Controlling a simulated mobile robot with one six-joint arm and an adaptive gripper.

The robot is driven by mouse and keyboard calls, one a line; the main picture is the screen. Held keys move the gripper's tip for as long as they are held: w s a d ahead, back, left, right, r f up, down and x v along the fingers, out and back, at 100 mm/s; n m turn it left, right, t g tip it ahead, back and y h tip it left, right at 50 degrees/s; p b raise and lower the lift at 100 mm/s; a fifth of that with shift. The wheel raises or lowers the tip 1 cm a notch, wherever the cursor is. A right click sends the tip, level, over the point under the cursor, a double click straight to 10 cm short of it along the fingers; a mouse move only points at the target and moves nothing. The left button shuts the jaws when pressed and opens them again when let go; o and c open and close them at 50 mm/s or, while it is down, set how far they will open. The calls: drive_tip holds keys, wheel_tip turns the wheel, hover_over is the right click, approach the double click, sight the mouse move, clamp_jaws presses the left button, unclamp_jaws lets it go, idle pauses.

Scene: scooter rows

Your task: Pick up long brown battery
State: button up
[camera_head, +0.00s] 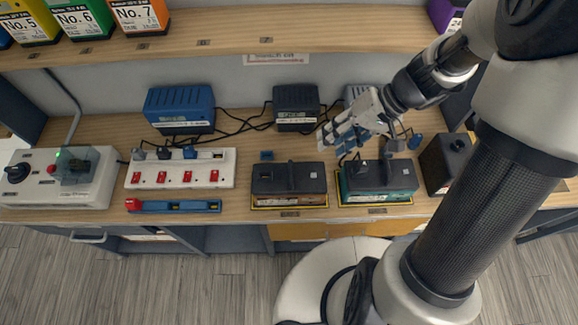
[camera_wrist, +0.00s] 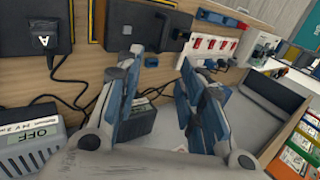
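A long battery with a black top and a brownish lower side (camera_head: 289,199) sits in a yellow-edged holder at the front of the bench. Its dark top also shows at the upper middle of the wrist view (camera_wrist: 146,22). A similar battery with a teal lower side (camera_head: 378,196) stands right of it. A dark brownish block (camera_head: 447,165) stands farther right, partly behind my arm; I cannot tell what it is. My gripper (camera_head: 342,135) is above the bench, behind the teal battery. In the wrist view, its fingers (camera_wrist: 160,62) are apart, with nothing held between them.
Blue (camera_head: 180,108), black (camera_head: 296,107) and grey (camera_head: 356,93) chargers stand at the back, with loose black cables. A white power strip (camera_head: 181,168) and a blue level-like tool (camera_head: 175,206) lie left. A shelf (camera_head: 230,38) overhangs the back. Bare wood shows between the items.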

drive_tip(key=b, duration=0.3)
approach(292, 170)
drive_tip(key=f, duration=0.1)
drive_tip(key=a+f, duration=0.1)
drive_tip(key=shift+w+f, duration=0.2)
drive_tip(key=shift+f, duration=0.2)
drive_tip(key=shift+s+a+b+x, duration=0.15)
drive_tip(key=shift+b+x, duration=0.3)
drive_tip(key=shift+x, duration=0.9)
drive_tip(key=shift+s+a+b+x, duration=0.1)
drive_tip(key=shift+b+x, duration=0.3)
drive_tip(key=shift+x, duration=1)
drive_tip(key=shift+r, duration=0.2)
drive_tip(key=shift+c, duration=0.6)
clamp_jaws()
drive_tip(key=shift+w+r, duration=0.1)
